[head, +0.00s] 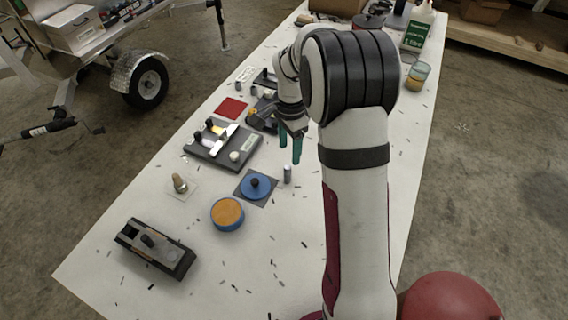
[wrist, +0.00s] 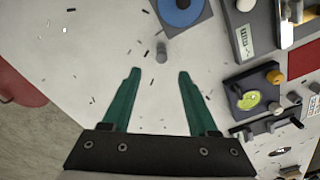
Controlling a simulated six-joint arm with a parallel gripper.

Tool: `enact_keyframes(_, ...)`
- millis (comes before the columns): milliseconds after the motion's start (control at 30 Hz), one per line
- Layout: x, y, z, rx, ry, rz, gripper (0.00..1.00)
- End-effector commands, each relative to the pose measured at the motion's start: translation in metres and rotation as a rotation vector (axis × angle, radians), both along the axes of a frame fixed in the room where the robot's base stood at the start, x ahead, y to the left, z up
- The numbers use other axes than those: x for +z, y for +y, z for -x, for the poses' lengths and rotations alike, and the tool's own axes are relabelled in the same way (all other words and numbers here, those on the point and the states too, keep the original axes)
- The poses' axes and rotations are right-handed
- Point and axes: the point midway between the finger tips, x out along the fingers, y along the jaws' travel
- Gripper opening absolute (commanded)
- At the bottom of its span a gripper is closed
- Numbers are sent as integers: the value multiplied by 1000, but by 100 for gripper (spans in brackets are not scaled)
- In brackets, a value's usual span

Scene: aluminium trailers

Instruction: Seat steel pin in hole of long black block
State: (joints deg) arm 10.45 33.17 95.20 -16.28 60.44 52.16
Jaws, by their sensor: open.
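A small grey steel pin (head: 287,173) stands upright on the white table, right of the blue disc. It also shows in the wrist view (wrist: 161,52), just beyond the fingertips and roughly in line with the gap between them. My gripper (head: 290,156) has teal fingers pointing down near the pin. In the wrist view my gripper (wrist: 158,74) is open with nothing between the fingers. A long dark block (head: 155,250), likely the long black block, lies at the table's lower left with a dark raised part on top. I cannot make out its hole.
A blue disc with a black knob (head: 256,185), an orange-topped blue tin (head: 227,214) and a brass-coloured fitting (head: 180,184) lie between the pin and the long block. A grey fixture plate (head: 222,152) stands behind. Small dark bits are scattered over the table.

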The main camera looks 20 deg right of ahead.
Motion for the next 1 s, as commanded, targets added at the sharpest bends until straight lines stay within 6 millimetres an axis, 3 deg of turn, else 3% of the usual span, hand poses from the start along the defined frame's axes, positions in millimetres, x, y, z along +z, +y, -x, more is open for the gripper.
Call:
enact_keyframes(400,-69,4,-1,1,1,0,60)
enact_keyframes(667,-73,4,-1,1,-1,0,60)
enact_keyframes(1000,-73,4,-1,2,-1,0,0)
